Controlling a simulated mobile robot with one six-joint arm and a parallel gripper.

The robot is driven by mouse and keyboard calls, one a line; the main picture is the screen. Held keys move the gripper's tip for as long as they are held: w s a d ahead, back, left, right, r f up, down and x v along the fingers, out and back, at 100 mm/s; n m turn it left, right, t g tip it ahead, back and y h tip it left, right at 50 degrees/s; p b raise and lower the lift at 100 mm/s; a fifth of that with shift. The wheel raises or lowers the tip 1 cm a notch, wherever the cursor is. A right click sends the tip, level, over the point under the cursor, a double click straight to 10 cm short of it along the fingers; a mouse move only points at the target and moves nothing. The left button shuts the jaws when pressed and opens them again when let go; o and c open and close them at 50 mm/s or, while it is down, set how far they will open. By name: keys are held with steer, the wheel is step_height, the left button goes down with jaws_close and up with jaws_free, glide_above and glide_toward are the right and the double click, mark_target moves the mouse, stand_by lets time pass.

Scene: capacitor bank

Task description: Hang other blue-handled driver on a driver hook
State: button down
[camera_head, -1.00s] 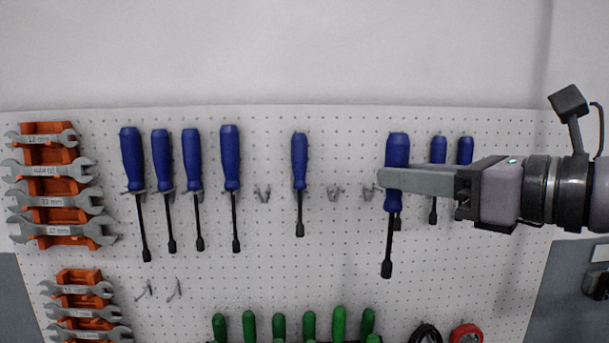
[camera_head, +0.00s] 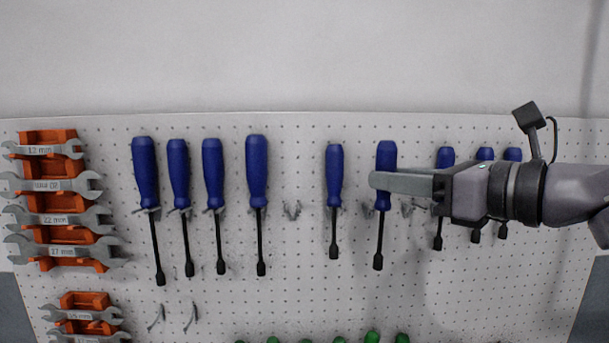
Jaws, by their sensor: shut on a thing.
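My gripper (camera_head: 385,183) comes in from the right and is shut on a blue-handled driver (camera_head: 386,156). The held driver hangs upright, shaft down, in front of the white pegboard. An empty hook (camera_head: 292,209) shows left of the single hung driver (camera_head: 334,172). Another hook (camera_head: 366,209) shows just left of the held driver's shaft, and one (camera_head: 408,207) just right of it, partly under my gripper. Whether the held driver touches the board or a hook cannot be told.
Several blue-handled drivers hang at left, the nearest to the empty hook being one driver (camera_head: 257,170). More hang at right, partly behind my arm, including one (camera_head: 445,156). Orange wrench racks (camera_head: 55,252) stand far left. Two bare hooks (camera_head: 192,318) sit lower left. Green handles (camera_head: 372,338) line the bottom.

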steer(key=w, duration=0.4)
steer(key=shift+w+f+p, duration=0.15)
steer(key=shift+f+p, duration=0.05)
steer(key=shift+p, duration=0.15)
steer(key=shift+w+d+f, duration=0.1)
steer(key=shift+w+f, duration=0.15)
steer(key=shift+w, duration=0.35)
steer(key=shift+f, duration=0.1)
steer(key=shift+f, duration=0.1)
steer(key=c, duration=1.1)
jaws_free()
steer(key=shift+s, duration=0.1)
steer(key=shift+s+a, duration=0.1)
steer(key=shift+a, duration=0.1)
steer(key=shift+d, duration=0.1)
